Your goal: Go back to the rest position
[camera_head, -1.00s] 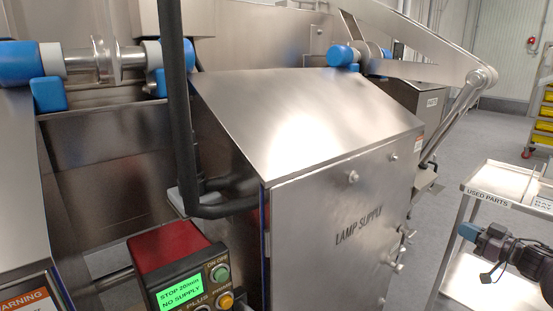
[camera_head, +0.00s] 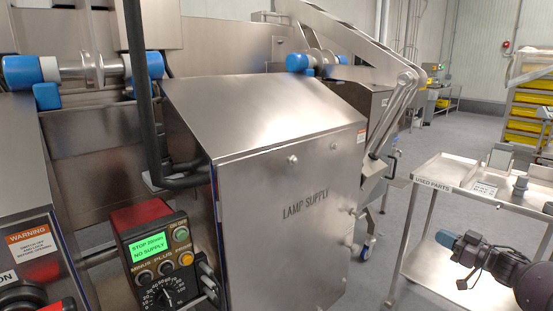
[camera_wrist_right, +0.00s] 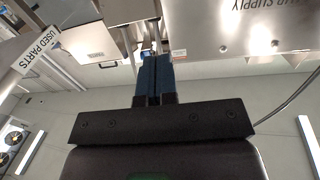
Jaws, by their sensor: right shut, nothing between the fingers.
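My right gripper (camera_head: 447,240) is at the lower right of the head view, in front of the used parts cart (camera_head: 424,183). Its blue fingers point left. In the right wrist view the two blue fingers (camera_wrist_right: 154,82) lie together, shut and empty. The steel lamp supply cabinet (camera_head: 290,232) stands to the left of the gripper, with a clear gap between them. My left gripper does not show in any view.
A control box (camera_head: 160,254) with a green display and a dial is left of the cabinet. A warning-labelled panel (camera_head: 32,243) is at the far left. A rack with yellow bins (camera_head: 524,124) stands at the back right. Grey floor lies open behind the cart.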

